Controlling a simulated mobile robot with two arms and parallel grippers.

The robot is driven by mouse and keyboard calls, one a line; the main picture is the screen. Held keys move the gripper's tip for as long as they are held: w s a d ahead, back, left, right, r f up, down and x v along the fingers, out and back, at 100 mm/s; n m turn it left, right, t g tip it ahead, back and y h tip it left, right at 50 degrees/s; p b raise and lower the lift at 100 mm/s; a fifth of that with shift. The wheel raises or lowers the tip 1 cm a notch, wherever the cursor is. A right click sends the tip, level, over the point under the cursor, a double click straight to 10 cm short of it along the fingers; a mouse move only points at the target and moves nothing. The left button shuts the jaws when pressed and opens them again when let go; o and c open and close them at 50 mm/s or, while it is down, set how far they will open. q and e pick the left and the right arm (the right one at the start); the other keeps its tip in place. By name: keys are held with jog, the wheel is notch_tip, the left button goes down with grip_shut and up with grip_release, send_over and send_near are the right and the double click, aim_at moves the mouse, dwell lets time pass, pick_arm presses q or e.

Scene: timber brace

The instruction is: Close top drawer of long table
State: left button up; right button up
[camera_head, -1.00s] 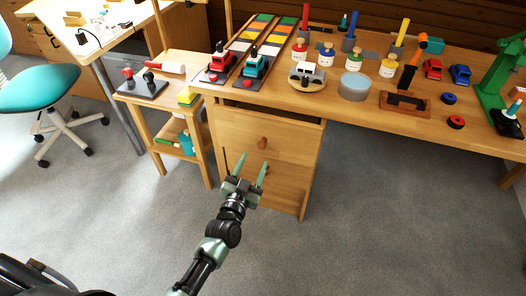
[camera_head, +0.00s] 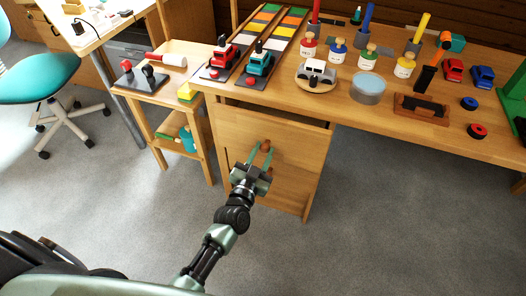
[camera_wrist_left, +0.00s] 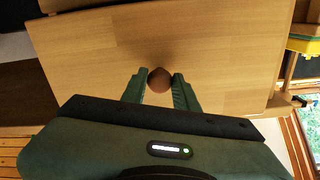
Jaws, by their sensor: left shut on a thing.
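The long table (camera_head: 300,98) has a wooden top drawer (camera_head: 285,141) below its left end. The drawer stands partly open, with a dark gap above its front. A round brown knob (camera_head: 266,147) sits on the drawer front. My left gripper (camera_head: 260,158) is at the drawer front with its green fingers on either side of the knob. In the left wrist view, the fingertips (camera_wrist_left: 160,78) close on the knob (camera_wrist_left: 159,80) from both sides against the drawer front (camera_wrist_left: 200,45). My right gripper is not in view.
A small side table (camera_head: 150,95) stands left of the drawer. A teal chair (camera_head: 40,75) is farther left. Toy cars, bottles and a round tin (camera_head: 368,88) stand on the long table. Grey floor (camera_head: 400,220) is clear in front and to the right.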

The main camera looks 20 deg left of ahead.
pick_arm(q)
grip_shut()
dwell(1.1)
